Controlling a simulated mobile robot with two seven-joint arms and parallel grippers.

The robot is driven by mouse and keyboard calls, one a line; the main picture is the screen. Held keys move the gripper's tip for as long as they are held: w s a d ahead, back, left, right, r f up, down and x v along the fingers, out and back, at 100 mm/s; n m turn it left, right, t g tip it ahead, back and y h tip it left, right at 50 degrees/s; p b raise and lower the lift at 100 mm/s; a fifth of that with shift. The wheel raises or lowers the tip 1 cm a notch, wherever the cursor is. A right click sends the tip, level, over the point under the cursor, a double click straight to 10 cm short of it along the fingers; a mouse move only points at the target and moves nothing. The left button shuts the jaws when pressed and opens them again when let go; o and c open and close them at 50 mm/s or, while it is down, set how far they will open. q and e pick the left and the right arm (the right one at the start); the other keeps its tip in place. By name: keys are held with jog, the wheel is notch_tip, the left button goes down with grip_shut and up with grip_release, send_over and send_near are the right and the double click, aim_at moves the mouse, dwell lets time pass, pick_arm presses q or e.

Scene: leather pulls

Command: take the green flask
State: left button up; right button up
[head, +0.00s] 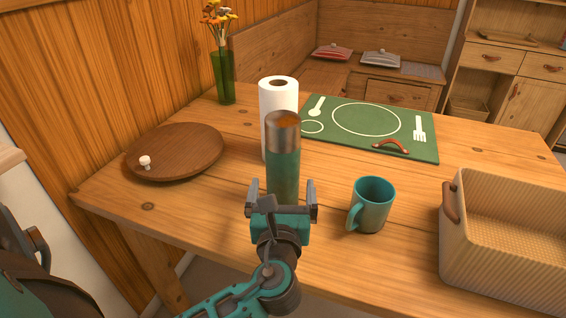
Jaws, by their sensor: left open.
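The green flask (284,172) stands upright on the wooden table, with a shiny metal cap on top. My left gripper (282,190) is open, with its two fingers spread to the left and right of the flask's lower part as seen from the head. The gripper body hides the base of the flask. I cannot tell whether the fingers reach around the flask or stop short of it. No contact shows. My right gripper is not in view.
A paper towel roll (278,92) stands right behind the flask. A teal mug (371,205) is to its right, a wicker basket (450,240) farther right. A round wooden board (175,152) lies left, a green placemat (425,150) behind, a green vase (223,78) at the back left.

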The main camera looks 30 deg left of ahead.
aim_at(283, 179)
pick_arm(q)
jog(key=x, duration=0.3)
jog(key=shift+w+a, duration=0.15)
jog(key=shift+w, duration=0.15)
jog(key=b+x, duration=0.1)
jog(key=x, duration=0.4)
jog(key=shift+w+a+f, duration=0.1)
jog(key=shift+w+a, duration=0.05)
jog(key=shift+a, duration=0.05)
jog(key=shift+c, duration=0.3)
